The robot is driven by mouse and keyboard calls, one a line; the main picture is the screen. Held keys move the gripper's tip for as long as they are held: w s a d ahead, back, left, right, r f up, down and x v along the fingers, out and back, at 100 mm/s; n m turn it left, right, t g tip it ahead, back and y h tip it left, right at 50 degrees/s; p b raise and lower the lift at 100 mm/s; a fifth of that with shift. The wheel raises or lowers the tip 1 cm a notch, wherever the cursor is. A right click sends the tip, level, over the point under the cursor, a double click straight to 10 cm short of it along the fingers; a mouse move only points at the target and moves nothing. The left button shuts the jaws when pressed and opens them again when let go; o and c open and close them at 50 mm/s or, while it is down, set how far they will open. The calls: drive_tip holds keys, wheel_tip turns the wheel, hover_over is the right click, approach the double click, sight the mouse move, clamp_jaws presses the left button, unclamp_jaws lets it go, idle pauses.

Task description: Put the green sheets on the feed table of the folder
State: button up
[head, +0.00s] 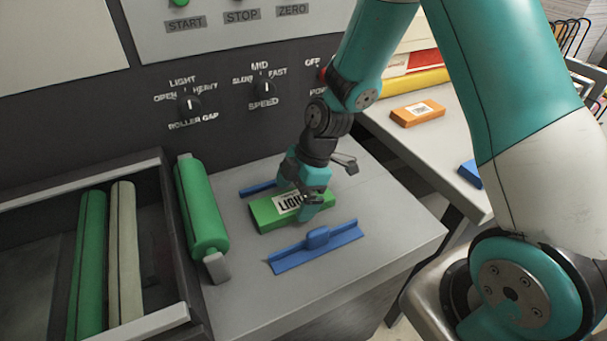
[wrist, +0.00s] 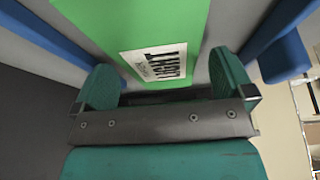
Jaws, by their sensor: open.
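The green sheets (head: 264,218) form a block with a white label reading LIGHT. They lie flat on the grey feed table (head: 365,270), between two blue side guides, the near one (head: 320,247) and the far one (head: 258,188). In the wrist view the green sheets (wrist: 115,25) reach in between my fingers, and the label is clear. My gripper (head: 305,195) is open, low over the right end of the sheets, with a finger on either side. Gaps show between the fingers and the sheets in the wrist view (wrist: 165,85). The right end of the sheets is partly hidden by my gripper.
A green roller (head: 202,210) stands left of the sheets, beside an open drawer (head: 150,325) with more rollers. The panel behind carries a speed knob (head: 265,88) and a roller gap knob (head: 188,104). A side table at right holds an orange block (head: 417,113) and a blue block (head: 470,173).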

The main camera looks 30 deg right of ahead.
drive_tip(key=b+v, duration=0.1)
drive_tip(key=v, duration=1)
drive_tip(key=s+a+r+m, duration=0.4)
drive_tip(key=s+r+m, duration=0.1)
drive_tip(key=s, duration=0.4)
drive_tip(key=s+a+r+m, duration=0.4)
drive_tip(key=s+r+m, duration=0.1)
drive_tip(key=s, duration=0.4)
drive_tip(key=shift+s+a+m, duration=0.3)
drive_tip(key=shift+m, duration=0.2)
